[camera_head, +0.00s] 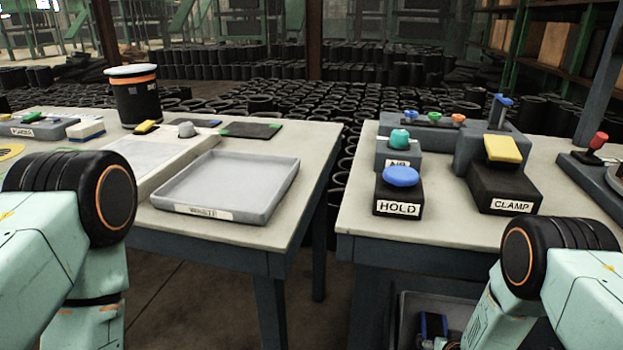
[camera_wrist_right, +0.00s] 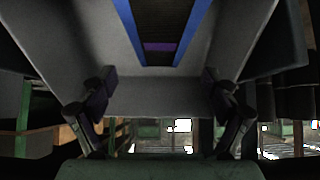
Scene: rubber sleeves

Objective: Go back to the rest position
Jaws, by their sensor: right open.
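My right gripper (camera_wrist_right: 158,108) shows in the right wrist view with its two dark fingers spread wide apart and nothing between them. In the head view only the bent links of my two arms show, at the lower left and lower right, both in front of the tables. My left gripper is out of view. The right gripper does not show clearly in the head view.
The left table (camera_head: 275,222) bears a grey tray (camera_head: 230,212) and a black canister (camera_head: 136,100). The right table (camera_head: 358,222) bears a blue HOLD button (camera_head: 401,176) and a yellow CLAMP button (camera_head: 503,149). A gap separates them. A grey bin (camera_head: 462,308) sits below the right table.

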